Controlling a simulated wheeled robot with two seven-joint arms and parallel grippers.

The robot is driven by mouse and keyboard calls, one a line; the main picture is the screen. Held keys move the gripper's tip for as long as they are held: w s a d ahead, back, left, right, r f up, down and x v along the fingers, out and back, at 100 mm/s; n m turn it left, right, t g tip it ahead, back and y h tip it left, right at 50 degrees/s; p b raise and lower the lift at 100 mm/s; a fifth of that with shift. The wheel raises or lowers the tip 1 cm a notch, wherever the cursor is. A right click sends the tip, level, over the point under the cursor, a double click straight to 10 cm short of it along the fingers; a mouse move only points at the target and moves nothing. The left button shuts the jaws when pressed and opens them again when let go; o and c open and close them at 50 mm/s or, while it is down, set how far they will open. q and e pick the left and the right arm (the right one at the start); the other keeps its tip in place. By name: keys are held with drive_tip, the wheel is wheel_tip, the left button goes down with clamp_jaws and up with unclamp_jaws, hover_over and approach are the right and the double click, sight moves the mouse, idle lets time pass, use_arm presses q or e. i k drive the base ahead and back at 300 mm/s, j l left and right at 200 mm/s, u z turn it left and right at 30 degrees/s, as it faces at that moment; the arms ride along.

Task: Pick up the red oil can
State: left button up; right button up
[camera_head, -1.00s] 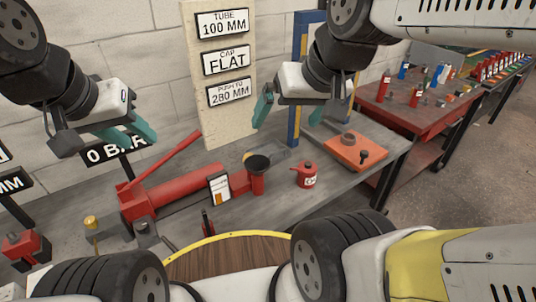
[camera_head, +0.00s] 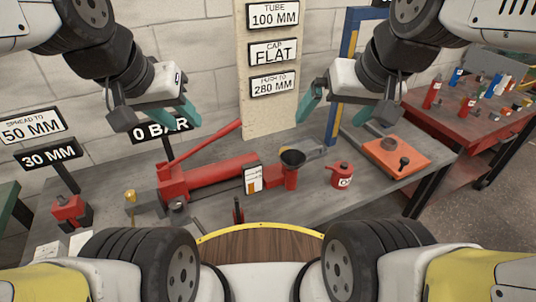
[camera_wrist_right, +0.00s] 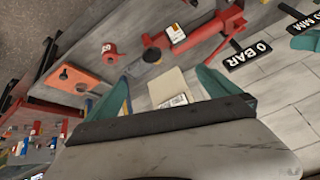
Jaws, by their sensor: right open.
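The red oil can (camera_head: 341,175), a small round can with a pale label, stands upright on the grey bench (camera_head: 310,205), right of the black funnel. In the right wrist view it (camera_wrist_right: 109,51) shows at upper left, beyond the fingers. My right gripper (camera_head: 333,118) is open and empty, above and behind the can in the head view, apart from it. Its teal fingers (camera_wrist_right: 163,80) are spread wide in the wrist view. My left gripper (camera_head: 172,118) hangs over the bench's left part, clear of the can; its finger gap is unclear.
A red press (camera_head: 215,175) with a raised lever and a black funnel (camera_head: 292,158) stand left of the can. An orange plate (camera_head: 397,156) lies right of it. The beige sign board (camera_head: 272,115) and blue post (camera_head: 345,75) rise behind. Bare bench lies around the can.

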sight(343, 171)
drive_tip(key=k+l+u, duration=0.1)
drive_tip(key=k+u, duration=0.2)
drive_tip(key=k, duration=0.3)
drive_tip(key=k+u, duration=0.3)
drive_tip(key=k, duration=0.3)
